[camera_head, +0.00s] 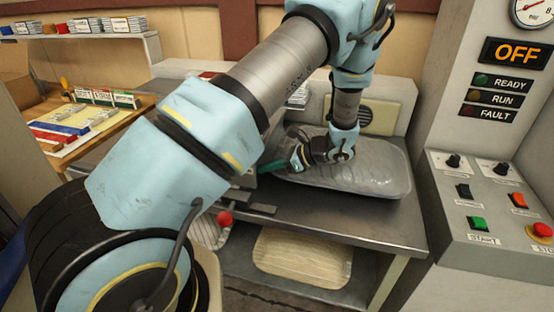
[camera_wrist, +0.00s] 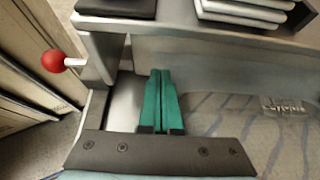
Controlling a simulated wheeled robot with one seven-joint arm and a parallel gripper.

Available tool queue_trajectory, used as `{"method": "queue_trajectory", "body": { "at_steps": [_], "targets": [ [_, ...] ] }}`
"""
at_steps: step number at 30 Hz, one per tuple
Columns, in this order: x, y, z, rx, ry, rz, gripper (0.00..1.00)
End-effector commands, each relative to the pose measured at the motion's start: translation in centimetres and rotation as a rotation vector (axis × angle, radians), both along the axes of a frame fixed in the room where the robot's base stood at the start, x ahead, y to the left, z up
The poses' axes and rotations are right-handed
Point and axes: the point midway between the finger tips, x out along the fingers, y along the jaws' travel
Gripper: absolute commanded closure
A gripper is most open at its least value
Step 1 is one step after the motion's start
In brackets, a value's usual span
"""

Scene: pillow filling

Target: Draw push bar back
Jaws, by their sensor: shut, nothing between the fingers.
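My gripper (camera_head: 268,167) is at the left end of the clear grey pillow-shaped bag (camera_head: 370,178), low over the metal table. Its two green fingers (camera_wrist: 160,100) are pressed together with nothing between them. In the wrist view a grey metal bar or plate (camera_wrist: 220,62) runs across beyond the fingertips; it looks like the push bar, but I cannot tell whether the fingers touch it. A red ball knob (camera_wrist: 53,61) sticks out left of the metal frame; it shows in the head view too (camera_head: 225,218). My arm hides much of the bar in the head view.
The control panel (camera_head: 490,200) with lit OFF display (camera_head: 516,52) stands at right. A patterned pad (camera_head: 303,255) lies on the lower shelf. A side table (camera_head: 85,120) with cards is at left. The front right of the metal table (camera_head: 370,228) is clear.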

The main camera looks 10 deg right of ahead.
Motion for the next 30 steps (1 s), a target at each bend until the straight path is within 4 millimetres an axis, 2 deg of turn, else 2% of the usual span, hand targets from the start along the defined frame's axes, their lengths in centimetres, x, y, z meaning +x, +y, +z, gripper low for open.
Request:
{"method": "queue_trajectory", "body": {
  "at_steps": [6, 21, 30],
  "targets": [
    [1.0, 1.9, -1.1, 0.000, 0.000, 0.001, 1.00],
    [1.4, 2.6, -1.5, 0.000, 0.000, 0.001, 1.00],
    [3.6, 6.5, -1.5, 0.001, -0.001, 0.001, 1.00]
  ]
}}
